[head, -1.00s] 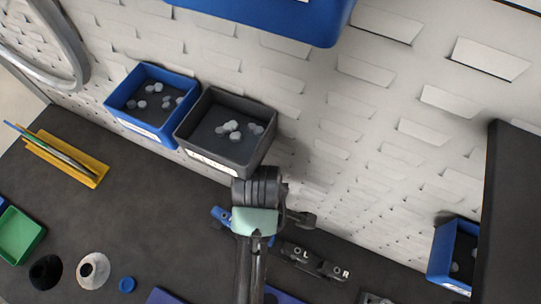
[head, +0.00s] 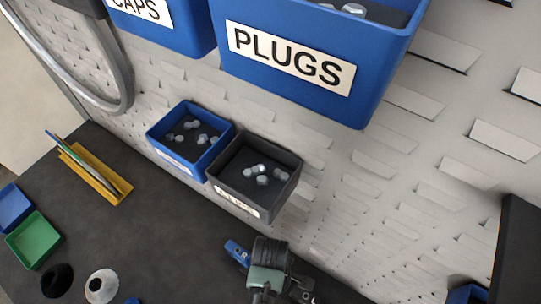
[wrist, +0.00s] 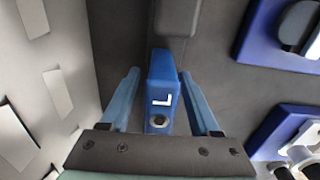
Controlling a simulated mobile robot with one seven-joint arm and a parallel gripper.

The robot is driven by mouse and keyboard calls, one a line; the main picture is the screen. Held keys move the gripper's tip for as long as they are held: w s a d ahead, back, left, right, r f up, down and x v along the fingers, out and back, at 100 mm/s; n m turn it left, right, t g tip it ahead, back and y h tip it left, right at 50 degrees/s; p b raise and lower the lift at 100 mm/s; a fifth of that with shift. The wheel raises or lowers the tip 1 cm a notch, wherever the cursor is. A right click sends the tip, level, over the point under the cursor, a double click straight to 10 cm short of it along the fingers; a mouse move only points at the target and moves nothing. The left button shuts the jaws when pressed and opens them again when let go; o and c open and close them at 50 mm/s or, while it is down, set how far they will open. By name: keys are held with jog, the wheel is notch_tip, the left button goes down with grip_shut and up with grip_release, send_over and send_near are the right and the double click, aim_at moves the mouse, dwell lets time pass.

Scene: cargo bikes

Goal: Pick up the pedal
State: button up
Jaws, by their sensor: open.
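A blue block marked with a white L, which I take to be the pedal (wrist: 163,85), stands between the fingers of my gripper (wrist: 160,72) in the wrist view. A dark round hole shows near its lower end. The two light blue fingers are apart, one on each side of it, and I see no clear grip. In the head view a blue piece with a pale mark (head: 237,252) shows at the left of my wrist; I cannot tell whether it is the same block. My fingertips are hidden there.
A small blue bin (head: 163,152) and a grey bin (head: 238,202) with pale pieces stand by the pegboard wall (head: 330,205). A large PLUGS bin (head: 250,75) hangs above. A yellow pen holder (head: 95,178) and a green tray (head: 35,242) are at left.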

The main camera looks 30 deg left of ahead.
jog(key=shift+f, duration=0.4)
grip_shut()
jog(key=shift+r, duration=0.1)
